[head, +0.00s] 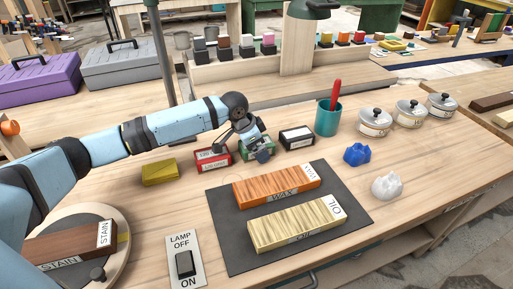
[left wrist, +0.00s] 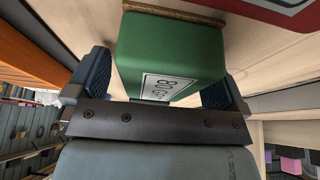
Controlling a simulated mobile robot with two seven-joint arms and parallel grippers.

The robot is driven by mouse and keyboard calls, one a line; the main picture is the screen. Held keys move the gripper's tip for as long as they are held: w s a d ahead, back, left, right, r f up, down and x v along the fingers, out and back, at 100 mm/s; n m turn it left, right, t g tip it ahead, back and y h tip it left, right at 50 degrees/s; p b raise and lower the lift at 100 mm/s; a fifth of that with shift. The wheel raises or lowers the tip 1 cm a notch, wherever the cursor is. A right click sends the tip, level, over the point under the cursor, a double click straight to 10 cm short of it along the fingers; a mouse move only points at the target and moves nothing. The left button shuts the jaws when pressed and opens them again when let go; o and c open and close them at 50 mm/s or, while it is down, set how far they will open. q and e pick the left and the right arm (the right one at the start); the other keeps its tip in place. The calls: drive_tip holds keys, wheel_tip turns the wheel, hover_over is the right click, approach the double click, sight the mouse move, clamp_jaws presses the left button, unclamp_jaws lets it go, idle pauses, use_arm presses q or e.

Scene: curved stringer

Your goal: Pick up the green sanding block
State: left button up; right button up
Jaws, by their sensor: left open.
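The green sanding block (head: 268,144) sits on the workbench between the red block and the black block, partly hidden by my left gripper (head: 255,151). In the left wrist view the green block (left wrist: 170,50), with a white label, lies between the two blue finger pads of my left gripper (left wrist: 157,82). The fingers are open on either side of it. A gap shows at the left pad; I cannot tell whether the right pad touches. My right gripper is not in view.
A red block (head: 212,160) and a black block (head: 297,138) stand close on either side. A yellow block (head: 159,172) is farther left. A teal cup (head: 327,120) stands right, and a dark mat (head: 232,257) with two wood blocks lies in front.

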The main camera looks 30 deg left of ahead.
use_arm(q)
drive_tip(key=shift+f, duration=0.1)
drive_tip(key=c, duration=1.1)
wheel_tip(320, 180, up, 10)
drive_tip(key=shift+r+p, duration=0.15)
drive_tip(key=shift+p, duration=0.95)
drive_tip(key=shift+o, duration=1.2)
drive_tip(key=shift+c, duration=0.3)
